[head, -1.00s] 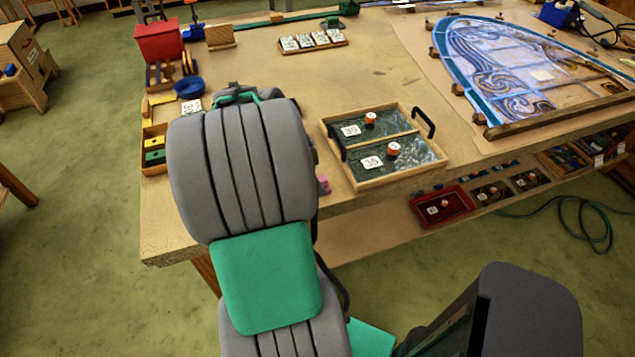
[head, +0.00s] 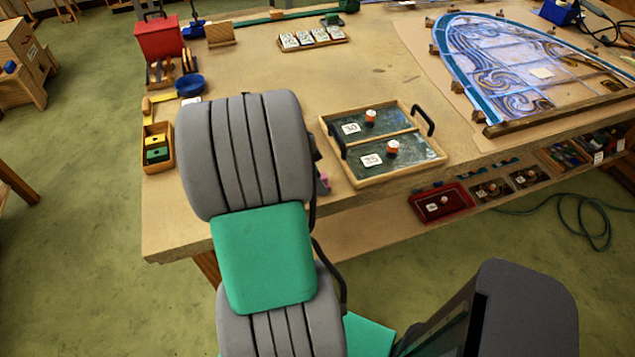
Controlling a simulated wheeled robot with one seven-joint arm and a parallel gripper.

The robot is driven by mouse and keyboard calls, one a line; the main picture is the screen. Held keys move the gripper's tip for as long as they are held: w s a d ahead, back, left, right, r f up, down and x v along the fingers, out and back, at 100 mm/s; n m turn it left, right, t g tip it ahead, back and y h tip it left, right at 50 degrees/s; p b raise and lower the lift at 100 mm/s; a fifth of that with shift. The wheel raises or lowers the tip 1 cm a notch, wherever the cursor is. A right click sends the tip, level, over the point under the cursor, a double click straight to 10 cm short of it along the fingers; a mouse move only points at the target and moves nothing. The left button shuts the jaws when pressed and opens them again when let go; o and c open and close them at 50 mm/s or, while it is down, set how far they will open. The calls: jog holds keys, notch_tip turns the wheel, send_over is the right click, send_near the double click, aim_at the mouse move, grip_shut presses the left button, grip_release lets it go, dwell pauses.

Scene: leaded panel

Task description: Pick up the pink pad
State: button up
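A small piece of pink (head: 324,181) shows at the right edge of my arm, near the front edge of the workbench (head: 230,62). It may be the pink pad, but most of it is hidden behind my arm, so its shape cannot be made out. My grey and green arm reaches over the front left part of the bench. My gripper is hidden behind the arm, so I cannot see its fingers or whether it touches the pink thing.
A wooden tray (head: 403,180) with two numbered glass sheets stands right of my arm. A wooden box (head: 169,164) with yellow and green blocks lies left. A leaded panel (head: 490,65) fills the back right. A red tray (head: 459,203) sits on the lower shelf. The bench middle is clear.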

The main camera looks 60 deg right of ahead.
grip_shut()
jog(key=shift+r, duration=0.1)
jog(key=shift+r+b, duration=0.35)
jog(key=shift+r, duration=0.2)
jog(key=w+a+r, duration=0.5)
jog(key=w+r, duration=0.6)
jog(key=w, duration=0.2)
jog(key=shift+r+b, duration=0.4)
jog(key=shift+b, duration=0.05)
jog(key=shift+w, duration=0.1)
